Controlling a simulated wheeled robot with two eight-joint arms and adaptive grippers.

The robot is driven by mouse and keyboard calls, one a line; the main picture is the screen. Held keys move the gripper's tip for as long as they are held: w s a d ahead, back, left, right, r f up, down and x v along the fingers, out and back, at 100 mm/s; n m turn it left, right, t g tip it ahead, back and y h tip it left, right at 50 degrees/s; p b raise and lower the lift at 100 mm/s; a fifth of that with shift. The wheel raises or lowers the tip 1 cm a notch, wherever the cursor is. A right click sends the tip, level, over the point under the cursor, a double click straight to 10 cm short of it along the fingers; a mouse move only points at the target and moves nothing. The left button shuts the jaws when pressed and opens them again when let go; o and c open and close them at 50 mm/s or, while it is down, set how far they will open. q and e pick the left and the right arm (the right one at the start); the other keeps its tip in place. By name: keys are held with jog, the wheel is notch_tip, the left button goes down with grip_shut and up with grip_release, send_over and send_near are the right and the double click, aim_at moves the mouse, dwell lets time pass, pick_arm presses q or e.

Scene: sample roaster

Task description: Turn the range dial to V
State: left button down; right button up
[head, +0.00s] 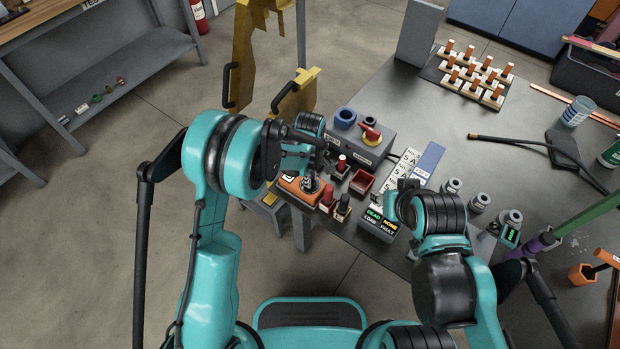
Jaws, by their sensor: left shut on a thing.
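The orange meter (288,187) lies at the near left edge of the grey table. Its range dial (311,185) is a small dark and silver knob, mostly hidden by my gripper. The V mark and the dial's pointer are too small to read. My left gripper (311,175) reaches down over the meter and is shut on the dial. My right gripper (397,200) hangs above the table, to the right of the meter and by a small display box (378,222). Its fingers are too small and hidden to read.
Red and black plugs (327,194) stand close right of the meter. A red tray (361,182) and a grey box with a red switch (363,142) sit behind. Several grey cylinders (479,201) stand right.

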pick_arm(q)
jog(key=shift+m, duration=0.3)
jog(key=c, duration=1.5)
grip_release()
notch_tip(320, 180, up, 12)
